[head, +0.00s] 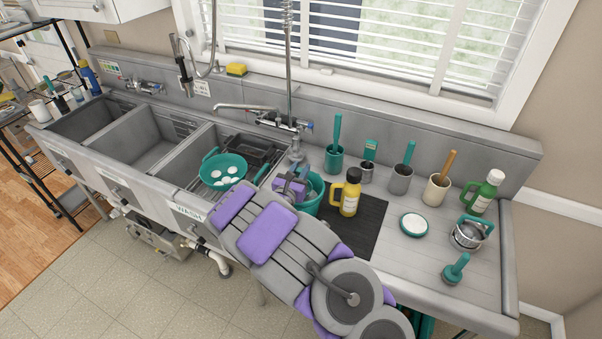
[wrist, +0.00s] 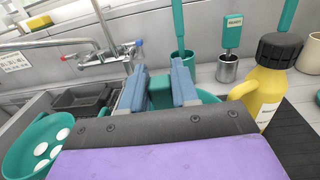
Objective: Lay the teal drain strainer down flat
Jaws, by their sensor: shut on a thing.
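My gripper (wrist: 160,78) is shut on a teal piece (wrist: 160,93), of which only a small block shows between the blue-grey fingers. I cannot tell its full shape or whether it is the drain strainer. In the head view my gripper (head: 291,184) is over the counter just right of the right-hand basin, beside a teal container (head: 314,194) that my arm partly hides. A teal round-based piece with a stubby handle (head: 456,268) stands near the front right of the counter, apart from my gripper.
A teal colander (head: 222,170) with white pieces sits in the right-hand basin beside a black tray (head: 248,151). A yellow bottle (head: 347,193) stands close right of my gripper on a dark mat (head: 369,222). Holders, a white-topped dish (head: 413,225) and a metal pot (head: 467,234) stand farther right.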

